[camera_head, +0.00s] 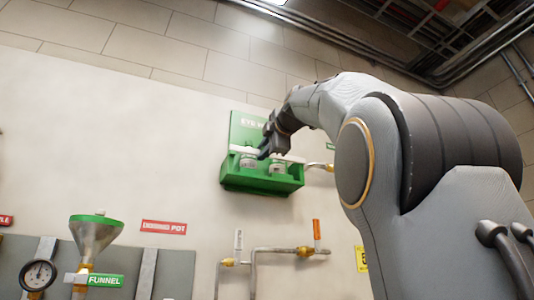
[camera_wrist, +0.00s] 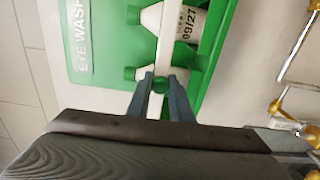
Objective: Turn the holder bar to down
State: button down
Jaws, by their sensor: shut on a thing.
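The green eye wash station (camera_head: 245,181) hangs on the wall in the head view, with two white bottles in it. The holder bar (camera_head: 292,158), a slim white bar, runs roughly level across the front of the bottles. In the wrist view the holder bar (camera_wrist: 167,22) runs from the top edge down to my fingertips. My gripper (camera_head: 264,153) is at the middle of the station. The grip itself is partly hidden by the fingers.
A bottle (camera_wrist: 187,24) labelled 09/27 sits behind the bar. Below are more pipes with brass fittings (camera_head: 305,251). A funnel (camera_head: 95,238) and a gauge (camera_head: 38,274) are at lower left. The wall left of the station is clear.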

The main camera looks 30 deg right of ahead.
jog(key=shift+f, duration=0.2)
jog(key=c, duration=1.6)
grip_release()
jog(key=shift+s+r, duration=0.1)
jog(key=shift+s+a, duration=0.2)
jog(key=shift+s, duration=1.7)
jog(key=shift+s+a, duration=0.2)
jog(key=shift+s, duration=1.7)
